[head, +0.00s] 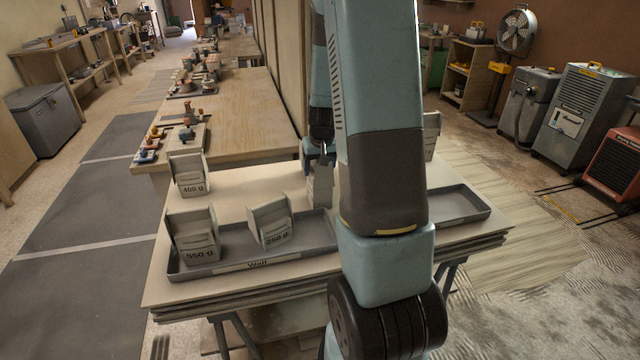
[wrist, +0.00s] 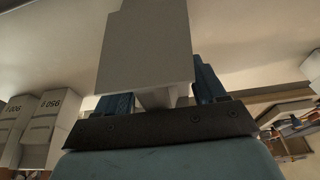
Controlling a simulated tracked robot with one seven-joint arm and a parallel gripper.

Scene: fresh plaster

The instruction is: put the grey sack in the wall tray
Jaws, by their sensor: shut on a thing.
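My gripper (head: 320,152) is shut on a grey sack (head: 320,188), which hangs just below it over the table, behind my arm. The sack shows close up in the wrist view (wrist: 145,50), between the blue fingers of my gripper (wrist: 163,95). My arm hides part of it in the head view. The wall tray (head: 210,268), a shallow grey tray labelled "Wall", lies at the table's front left. A sack marked 550 g (head: 194,235) stands in its left part and one marked 250 g (head: 270,222) leans further right. The held sack is behind the tray's right part.
A sack marked 400 g (head: 188,174) stands on the table behind the wall tray. Another pale sack (head: 432,135) stands at the back right, partly hidden by my arm. A second grey tray (head: 462,207) shows at right, looking empty. A wooden bench (head: 240,105) with tools stands behind.

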